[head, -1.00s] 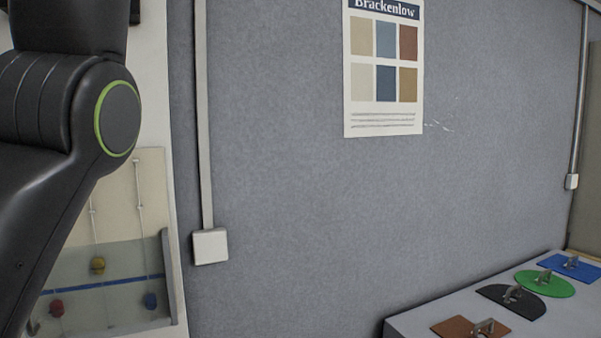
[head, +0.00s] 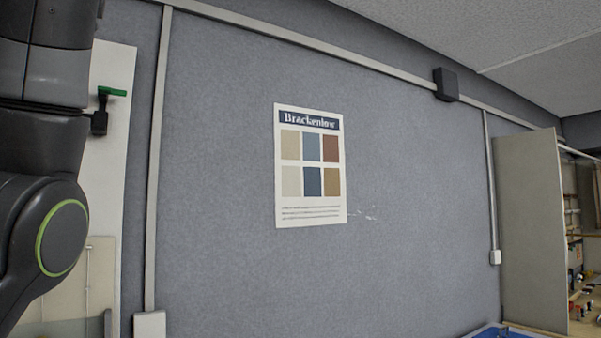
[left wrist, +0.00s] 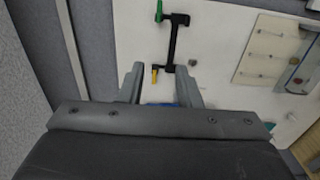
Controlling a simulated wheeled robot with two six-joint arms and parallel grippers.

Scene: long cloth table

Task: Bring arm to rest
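My left arm (head: 45,200) fills the left edge of the head view, and its gripper is outside that picture. In the left wrist view my left gripper (left wrist: 160,85) has its two fingers apart, with a clear gap between the tips. The white board shows through the gap. A small blue patch (left wrist: 160,104) shows low between the fingers, and I cannot tell what it is or whether it touches them. My right arm and gripper are in neither view.
A white board carries a black bar (left wrist: 172,45) with green and yellow ends. A clear-fronted panel (left wrist: 268,50) is beside it. In the head view, a poster (head: 311,166) hangs on the grey wall, a blue plate (head: 492,332) shows below, and shelves (head: 583,260) stand right.

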